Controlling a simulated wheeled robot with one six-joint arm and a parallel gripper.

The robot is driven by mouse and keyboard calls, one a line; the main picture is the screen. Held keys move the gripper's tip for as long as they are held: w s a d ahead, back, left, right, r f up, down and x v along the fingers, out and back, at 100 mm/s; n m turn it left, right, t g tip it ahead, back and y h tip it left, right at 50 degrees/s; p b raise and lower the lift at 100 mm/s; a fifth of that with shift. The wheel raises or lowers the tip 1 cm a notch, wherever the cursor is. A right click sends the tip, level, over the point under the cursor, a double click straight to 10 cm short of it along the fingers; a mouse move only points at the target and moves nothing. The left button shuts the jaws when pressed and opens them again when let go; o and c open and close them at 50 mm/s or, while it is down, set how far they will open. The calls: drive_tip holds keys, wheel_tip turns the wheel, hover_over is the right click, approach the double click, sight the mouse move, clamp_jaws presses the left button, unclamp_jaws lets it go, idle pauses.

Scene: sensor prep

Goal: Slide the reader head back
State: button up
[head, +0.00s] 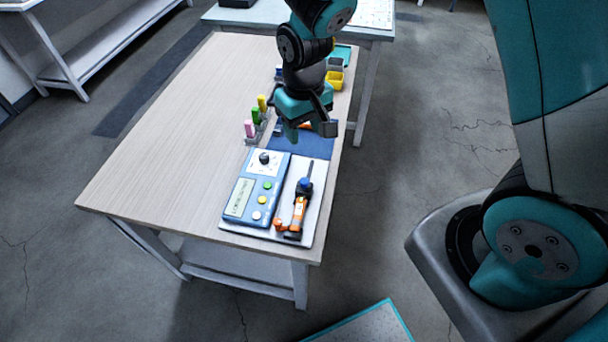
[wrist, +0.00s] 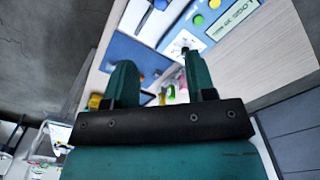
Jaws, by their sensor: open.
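A blue instrument (head: 239,212) with a display, a dial and several coloured buttons lies on the near part of the table. On the white plate to its right is an orange and black part with a blue knob (head: 299,212), lying along a dark thin bar; it looks like the reader head, but I cannot be sure. My gripper (head: 310,131) is open and empty above the blue mat, beyond the instrument. In the wrist view, the instrument (wrist: 222,21) shows beyond the open fingers (wrist: 157,72), and the blue knob (wrist: 160,4) is at the top edge.
Pink, green and yellow upright pieces (head: 255,116) stand left of the blue mat (head: 317,147). A yellow bin (head: 335,80) stands at the table's far right. The left of the wooden table (head: 170,160) is clear.

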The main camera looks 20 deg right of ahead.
sight(304, 180)
wheel_tip(304, 180, down, 17)
drive_tip(key=shift+r+p, duration=0.1)
drive_tip(key=shift+p, duration=0.8)
drive_tip(key=shift+c, duration=0.3)
